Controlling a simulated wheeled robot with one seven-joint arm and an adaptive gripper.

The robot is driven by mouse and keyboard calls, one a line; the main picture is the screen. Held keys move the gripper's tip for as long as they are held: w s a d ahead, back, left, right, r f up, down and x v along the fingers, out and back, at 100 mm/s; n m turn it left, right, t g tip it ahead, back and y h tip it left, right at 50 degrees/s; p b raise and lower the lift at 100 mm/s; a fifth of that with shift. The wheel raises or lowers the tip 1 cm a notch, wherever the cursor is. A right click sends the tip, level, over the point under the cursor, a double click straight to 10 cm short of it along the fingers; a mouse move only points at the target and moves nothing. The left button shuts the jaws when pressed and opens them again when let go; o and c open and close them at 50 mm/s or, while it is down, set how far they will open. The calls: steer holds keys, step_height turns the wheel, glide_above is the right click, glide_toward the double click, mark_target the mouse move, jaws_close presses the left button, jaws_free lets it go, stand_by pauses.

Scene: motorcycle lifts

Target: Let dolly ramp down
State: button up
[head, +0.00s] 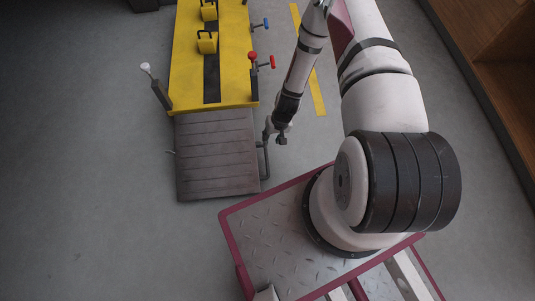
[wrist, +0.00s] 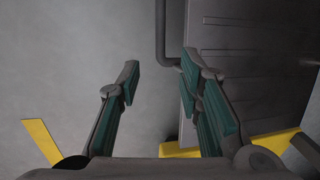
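The dolly ramp (head: 217,155) is a grey ribbed plate at the near end of the yellow lift (head: 185,60) in the head view. In the wrist view the ramp (wrist: 255,60) fills the upper right. A dark bent bar (head: 265,160) runs along the ramp's right side; it also shows in the wrist view (wrist: 160,35), between and beyond my fingertips. My gripper (wrist: 158,75) is open with nothing between its teal-padded fingers. In the head view my gripper (head: 280,135) points down just right of the ramp, close to the bar. I cannot tell whether it touches the bar.
A red-knobbed lever (head: 253,57) and a blue-knobbed lever (head: 265,23) stick out from the lift's right side. A white-knobbed lever (head: 147,70) stands at its left corner. A wooden shelf (head: 500,70) stands at the right. Grey floor (head: 80,180) left of the ramp is clear.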

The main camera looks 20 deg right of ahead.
mark_target(266, 152)
steer(key=f+b, duration=0.1)
steer(key=f, duration=0.3)
steer(key=a+f+b, duration=0.1)
steer(key=f+b, duration=0.1)
steer(key=f, duration=0.2)
steer(key=a+f+b, duration=0.1)
steer(key=f+b, duration=0.1)
steer(key=f, duration=0.2)
steer(key=shift+w+a+f, duration=0.2)
steer(key=shift+w, duration=0.1)
jaws_close()
